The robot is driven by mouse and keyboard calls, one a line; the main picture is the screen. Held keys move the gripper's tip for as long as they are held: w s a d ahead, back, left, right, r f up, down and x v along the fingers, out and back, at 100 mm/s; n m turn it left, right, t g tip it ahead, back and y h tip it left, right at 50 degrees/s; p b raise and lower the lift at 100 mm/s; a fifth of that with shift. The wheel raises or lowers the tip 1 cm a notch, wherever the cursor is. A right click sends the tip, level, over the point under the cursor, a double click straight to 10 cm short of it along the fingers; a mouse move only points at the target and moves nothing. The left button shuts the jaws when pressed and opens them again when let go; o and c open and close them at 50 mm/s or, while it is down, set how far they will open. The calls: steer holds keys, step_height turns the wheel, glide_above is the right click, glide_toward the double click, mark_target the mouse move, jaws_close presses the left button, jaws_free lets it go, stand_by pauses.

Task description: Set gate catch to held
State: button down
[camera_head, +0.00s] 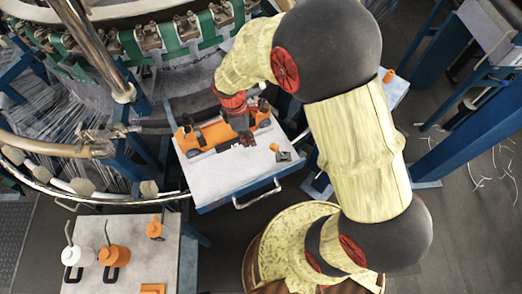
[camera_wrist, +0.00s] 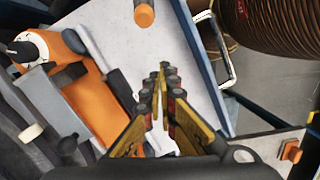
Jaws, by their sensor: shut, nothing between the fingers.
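My gripper (camera_head: 246,140) is over the small white-topped table (camera_head: 215,180), close to the front side of an orange device (camera_head: 212,134). In the wrist view my gripper (camera_wrist: 162,72) has its fingers together with nothing between them. The orange device (camera_wrist: 90,105) lies to their left, with grey bars along its edge. A small orange peg (camera_head: 274,147) stands on the table right of my gripper; it also shows in the wrist view (camera_wrist: 144,15). I cannot tell for certain which part is the gate catch. My gripper and arm hide part of the device.
A metal rail handle (camera_head: 257,194) runs along the table's front edge. The loom's curved rail (camera_head: 70,190) and threads stand at left. A blue post (camera_head: 470,130) stands at right.

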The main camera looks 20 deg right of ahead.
mark_target(278, 150)
steer(key=shift+w+r+n, duration=0.1)
steer(key=shift+w+n, duration=0.1)
steer(key=shift+n, duration=0.45)
steer(key=shift+w+r+n, duration=0.1)
steer(key=shift+w+n, duration=0.1)
steer(key=shift+n, duration=0.45)
steer(key=shift+f, duration=0.1)
steer(key=f+b, duration=0.1)
steer(key=f, duration=0.2)
steer(key=f+b, duration=0.1)
steer(key=f, duration=0.2)
steer(key=s+d+f+b, duration=0.1)
steer(key=f, duration=0.2)
steer(key=shift+s+d+f, duration=0.1)
steer(key=shift+f, duration=0.2)
steer(key=shift+d+b, duration=0.4)
steer(key=shift+b, duration=0.05)
steer(key=shift+s+d+r+b, duration=0.15)
steer(key=shift+d+r, duration=0.3)
steer(key=shift+d, duration=0.25)
steer(key=shift+d+r+b, duration=0.15)
steer(key=shift+d+r, duration=0.25)
steer(key=shift+d, duration=0.3)
steer(key=shift+r, duration=0.1)
